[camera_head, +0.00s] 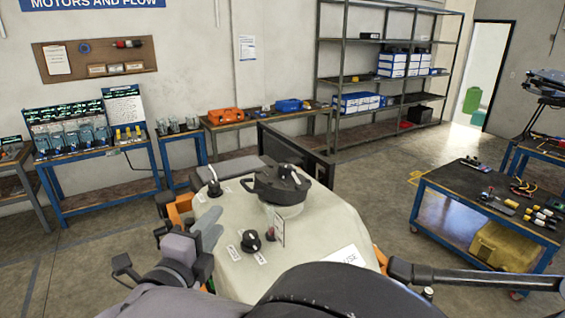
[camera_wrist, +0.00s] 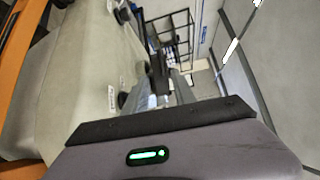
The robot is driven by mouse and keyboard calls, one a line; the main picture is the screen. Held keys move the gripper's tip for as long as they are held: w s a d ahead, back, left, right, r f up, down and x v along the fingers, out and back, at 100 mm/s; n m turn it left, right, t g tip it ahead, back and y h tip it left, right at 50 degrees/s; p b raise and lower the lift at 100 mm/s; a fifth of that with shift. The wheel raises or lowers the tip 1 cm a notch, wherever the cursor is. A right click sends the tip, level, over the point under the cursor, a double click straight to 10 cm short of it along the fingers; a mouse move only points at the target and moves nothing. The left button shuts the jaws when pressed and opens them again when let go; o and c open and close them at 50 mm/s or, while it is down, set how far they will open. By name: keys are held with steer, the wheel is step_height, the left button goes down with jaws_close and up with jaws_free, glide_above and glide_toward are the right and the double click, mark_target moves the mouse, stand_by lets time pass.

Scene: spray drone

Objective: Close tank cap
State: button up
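The spray drone's pale beige tank (camera_head: 225,265) fills the lower middle of the head view. It also shows at the left of the wrist view (camera_wrist: 65,90). A large black tank cap (camera_head: 278,184) sits over a pale round neck (camera_head: 287,211) on top of the tank. It looks slightly tilted, and I cannot tell whether it is seated. My gripper (camera_head: 211,228) is left of the cap, apart from it, beside the tank's left edge. Its grey fingers are spread with nothing between them. They also show in the wrist view (camera_wrist: 162,88).
Small black knobs (camera_head: 250,240) and a hanging tag (camera_head: 279,230) stand on the tank near the cap. A dark panel (camera_head: 297,150) rises behind it. A blue-framed cart (camera_head: 455,190) is at right. Workbenches (camera_head: 100,147) and shelving line the back wall. Open floor lies between.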

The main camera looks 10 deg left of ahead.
mark_target(244, 186)
steer(key=w+p, duration=0.1)
steer(key=w, duration=0.4)
steer(key=w+d+p, duration=0.1)
steer(key=w, duration=0.5)
steer(key=w+d+p, duration=0.1)
steer(key=w+p, duration=0.1)
steer(key=w, duration=0.3)
steer(key=shift+w+d+f, duration=0.25)
steer(key=shift+w+f, duration=0.05)
steer(key=shift+f, duration=0.1)
jaws_close()
stand_by(0.3)
